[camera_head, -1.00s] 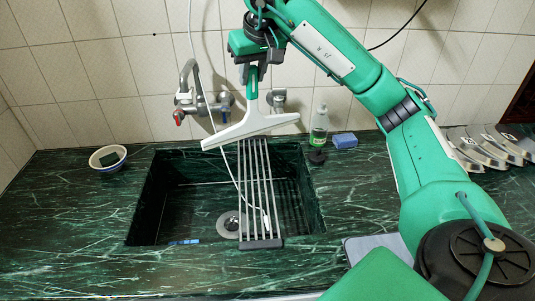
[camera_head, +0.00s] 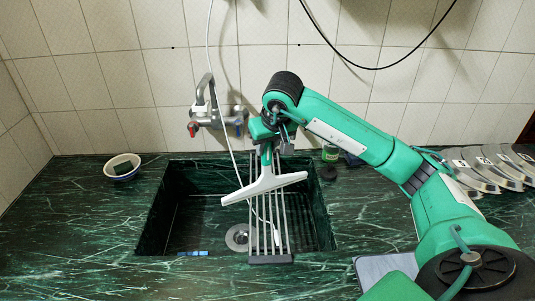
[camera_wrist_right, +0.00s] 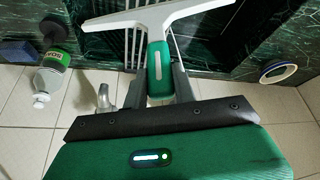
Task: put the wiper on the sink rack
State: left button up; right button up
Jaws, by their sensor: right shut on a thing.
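The wiper (camera_head: 264,186) has a white T-shaped head and a green handle. My right gripper (camera_head: 268,148) is shut on its green handle, and the head hangs down over the sink rack. The right wrist view shows the wiper's handle (camera_wrist_right: 159,72) between the two fingers of my right gripper (camera_wrist_right: 160,85). The sink rack (camera_head: 270,258) is a set of grey bars with dark ends, laid front to back across the sink. The wiper's head covers part of the bars. I cannot tell whether it touches them. My left gripper is in neither view.
The dark sink basin (camera_head: 190,215) lies around the rack, with a faucet (camera_head: 207,108) behind it. A white bowl (camera_head: 122,167) stands at left. A bottle (camera_wrist_right: 52,75) and a blue sponge (camera_wrist_right: 18,52) stand behind the sink. Metal pieces (camera_head: 480,170) lie at right.

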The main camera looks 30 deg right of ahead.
aim_at(267, 167)
notch_tip(267, 167, down, 3)
jog(key=shift+r, duration=0.1)
dwell(0.3)
